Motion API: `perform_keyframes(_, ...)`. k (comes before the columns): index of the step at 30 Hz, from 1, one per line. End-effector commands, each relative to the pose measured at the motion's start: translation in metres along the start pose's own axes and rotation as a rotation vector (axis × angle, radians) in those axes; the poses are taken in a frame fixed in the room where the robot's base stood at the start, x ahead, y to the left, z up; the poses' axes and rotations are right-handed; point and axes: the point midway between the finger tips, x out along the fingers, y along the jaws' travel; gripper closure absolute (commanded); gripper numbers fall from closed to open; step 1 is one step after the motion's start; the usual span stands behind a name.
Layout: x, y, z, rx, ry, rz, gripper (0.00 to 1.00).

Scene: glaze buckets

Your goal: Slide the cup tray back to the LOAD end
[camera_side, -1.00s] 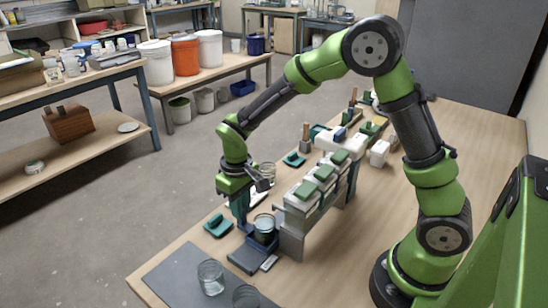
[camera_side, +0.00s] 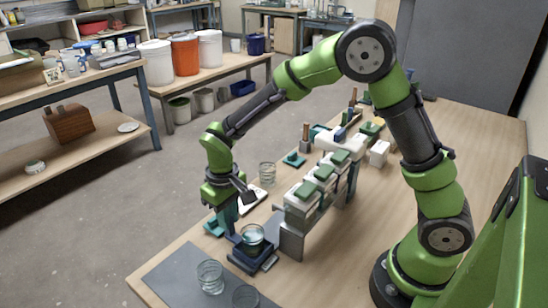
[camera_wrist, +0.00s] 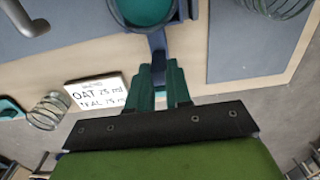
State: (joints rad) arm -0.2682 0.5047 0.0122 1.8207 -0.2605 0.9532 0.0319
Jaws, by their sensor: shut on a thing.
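The dark blue cup tray (camera_side: 238,263) is near the front end of the bench, beside the near end of the dispenser row. A clear glass cup with teal-green contents (camera_side: 252,238) stands upright in it. From above, the cup (camera_wrist: 146,10) shows at the top of the wrist view, cut off by the frame edge. My gripper (camera_side: 231,228) is low at the tray's left side. In the wrist view its green fingers (camera_wrist: 163,80) are shut on the tray's blue upright handle (camera_wrist: 157,44). The fingers hide part of the handle.
Glasses (camera_side: 210,277) stand on a grey mat (camera_side: 175,275) at the near corner. The dispenser row (camera_side: 312,195) stands close right of the tray. A lettered card (camera_wrist: 97,93) and empty glass (camera_wrist: 48,110) lie behind.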

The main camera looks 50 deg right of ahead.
Motion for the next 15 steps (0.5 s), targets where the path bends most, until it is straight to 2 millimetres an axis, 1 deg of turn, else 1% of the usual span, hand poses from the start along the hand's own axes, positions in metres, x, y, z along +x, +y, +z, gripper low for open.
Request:
perform_keyframes(1,-0.0018,-0.0003,-0.0016,0.000,0.006,-0.002,1.00)
perform_keyframes(2,-0.0018,-0.0003,-0.0016,0.000,0.006,-0.002,0.76)
perform_keyframes(3,-0.0017,-0.0002,-0.0015,0.000,0.006,-0.001,0.70)
perform_keyframes(5,-0.0014,-0.0001,-0.0012,0.000,0.005,-0.001,0.61)
perform_keyframes(6,-0.0012,0.0000,-0.0011,0.000,0.004,-0.001,0.60)
perform_keyframes(13,-0.0008,0.0002,-0.0005,0.000,0.002,0.000,0.60)
perform_keyframes(15,-0.0036,0.0001,-0.0008,0.000,0.003,-0.001,0.60)
